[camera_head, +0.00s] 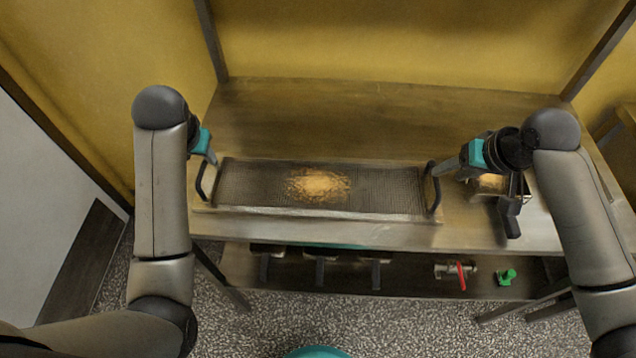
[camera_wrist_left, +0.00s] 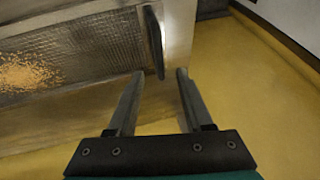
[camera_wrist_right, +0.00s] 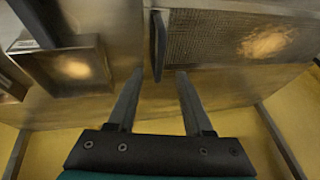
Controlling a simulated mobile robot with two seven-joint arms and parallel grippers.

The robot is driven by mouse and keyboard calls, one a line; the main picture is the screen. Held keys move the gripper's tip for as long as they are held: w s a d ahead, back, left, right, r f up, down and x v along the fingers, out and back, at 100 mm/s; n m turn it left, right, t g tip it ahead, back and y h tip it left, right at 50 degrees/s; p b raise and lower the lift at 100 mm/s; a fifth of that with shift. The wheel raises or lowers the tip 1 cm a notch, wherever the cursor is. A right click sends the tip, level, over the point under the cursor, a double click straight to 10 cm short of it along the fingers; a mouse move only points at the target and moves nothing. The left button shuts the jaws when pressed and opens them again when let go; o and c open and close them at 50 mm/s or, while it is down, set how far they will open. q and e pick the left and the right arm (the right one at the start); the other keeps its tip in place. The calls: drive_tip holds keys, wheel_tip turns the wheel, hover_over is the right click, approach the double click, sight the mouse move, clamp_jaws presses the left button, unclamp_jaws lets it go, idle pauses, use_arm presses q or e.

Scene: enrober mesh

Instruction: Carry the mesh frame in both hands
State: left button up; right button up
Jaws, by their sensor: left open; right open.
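The mesh frame (camera_head: 250,190) lies flat on the metal table, a long tray with a pile of tan crumbs (camera_head: 318,185) on its mesh. It has a black handle at each end: the left handle (camera_head: 202,181) and the right handle (camera_head: 434,190). My left gripper (camera_wrist_left: 158,85) is open at the left handle, which shows just ahead of the fingertips in the left wrist view (camera_wrist_left: 155,42). My right gripper (camera_wrist_right: 158,85) is open, and the right handle (camera_wrist_right: 158,45) stands just ahead of its fingertips in the right wrist view. Neither gripper holds anything.
A small metal pan (camera_wrist_right: 70,68) with a dark handle (camera_head: 510,218) stands right of the frame, close to my right gripper. The table behind the frame (camera_head: 340,120) is clear. A lower shelf holds a red-handled valve (camera_head: 460,272) and a green item (camera_head: 507,277).

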sight(204, 162)
use_arm(q)
drive_tip(key=shift+x, duration=3.4)
use_arm(e)
drive_tip(key=shift+x, duration=3.5)
drive_tip(key=shift+r, duration=0.1)
use_arm(q)
clamp_jaws()
use_arm(e)
clamp_jaws()
use_arm(q)
drive_tip(key=shift+w, duration=0.1)
